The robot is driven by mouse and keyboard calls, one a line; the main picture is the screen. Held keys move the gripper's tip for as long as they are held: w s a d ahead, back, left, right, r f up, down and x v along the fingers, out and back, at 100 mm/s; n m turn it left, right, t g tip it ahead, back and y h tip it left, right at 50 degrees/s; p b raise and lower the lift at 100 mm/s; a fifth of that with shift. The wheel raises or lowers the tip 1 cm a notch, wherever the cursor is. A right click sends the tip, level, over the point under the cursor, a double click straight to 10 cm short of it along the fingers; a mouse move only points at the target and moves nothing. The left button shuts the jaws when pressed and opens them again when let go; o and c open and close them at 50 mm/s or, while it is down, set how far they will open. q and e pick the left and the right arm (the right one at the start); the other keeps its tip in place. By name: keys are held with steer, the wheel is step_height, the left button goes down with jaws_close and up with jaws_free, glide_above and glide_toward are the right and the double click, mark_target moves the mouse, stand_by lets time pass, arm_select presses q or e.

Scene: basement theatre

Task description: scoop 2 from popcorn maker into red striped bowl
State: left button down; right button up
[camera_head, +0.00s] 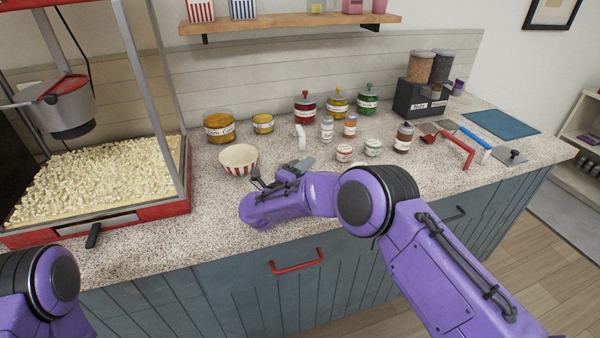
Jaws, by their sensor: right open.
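The popcorn maker (160,209) stands at the left, with a deep bed of popcorn (100,178) behind its red base and a grey kettle (62,108) hanging above. The red striped bowl (238,168) is upright on the counter, right of the popcorn maker; its inside looks pale and I see no clear popcorn in it. My right gripper (281,174) is open, low over the counter just right of and in front of the bowl, apart from it. Its fingers are partly hidden by its own wrist. My left arm shows at the lower left, but its gripper is out of view.
A black handle (93,236) sticks out at the popcorn maker's front edge. Labelled jars (219,127) and shakers (327,129) stand behind my right arm. Red-handled (458,147) and blue-handled (474,138) tools lie at the right. A pale round thing is mostly hidden behind my right arm.

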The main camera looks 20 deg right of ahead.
steer(key=shift+a, duration=0.15)
jaws_close()
steer(key=shift+w+r, duration=0.1)
steer(key=shift+r, duration=0.4)
steer(key=s+a+r+b, duration=0.4)
steer(key=s+a+r, duration=0.4)
steer(key=a+r, duration=0.3)
steer(key=shift+s+a+r+b, duration=0.15)
steer(key=shift+a+r+b, duration=0.05)
steer(key=shift+r+b, duration=0.25)
